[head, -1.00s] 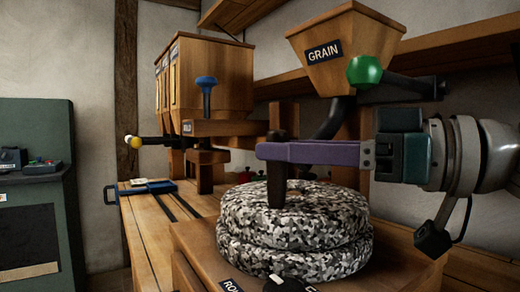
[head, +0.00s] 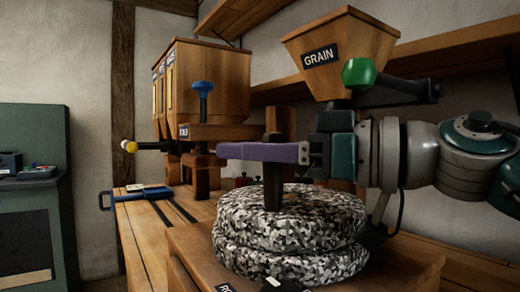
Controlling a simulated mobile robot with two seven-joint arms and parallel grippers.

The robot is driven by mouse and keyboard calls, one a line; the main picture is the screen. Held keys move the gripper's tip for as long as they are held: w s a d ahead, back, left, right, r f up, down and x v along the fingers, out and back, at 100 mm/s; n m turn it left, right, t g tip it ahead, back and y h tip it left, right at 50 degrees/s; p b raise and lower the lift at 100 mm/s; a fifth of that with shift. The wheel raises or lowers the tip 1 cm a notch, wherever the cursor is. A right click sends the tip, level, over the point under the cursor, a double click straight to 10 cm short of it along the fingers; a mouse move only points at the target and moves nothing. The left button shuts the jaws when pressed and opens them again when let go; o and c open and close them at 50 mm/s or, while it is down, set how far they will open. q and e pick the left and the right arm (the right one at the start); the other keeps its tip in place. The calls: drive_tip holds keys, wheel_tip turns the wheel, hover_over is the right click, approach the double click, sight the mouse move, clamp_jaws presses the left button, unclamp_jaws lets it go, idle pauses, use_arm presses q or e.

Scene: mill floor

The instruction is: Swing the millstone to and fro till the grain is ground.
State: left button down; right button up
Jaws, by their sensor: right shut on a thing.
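The millstone (head: 290,245) is two stacked round stones of speckled black and white, on a wooden bench. A dark upright handle (head: 273,190) stands on the upper stone, towards its left side. My right gripper (head: 235,151), with purple fingers, reaches in from the right and is shut on this handle near its top. The fingers hide part of the handle, and their tips extend left past it. The wooden hopper marked GRAIN (head: 350,60) hangs above the stone. No grain or flour can be made out. My left gripper is not in view.
A green-knobbed lever (head: 363,72) sticks out by the hopper, above my right arm. Wooden bins (head: 210,85) with a blue-knobbed lever (head: 204,88) stand behind left. A green cabinet (head: 30,220) stands far left.

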clamp_jaws()
idle(0.8)
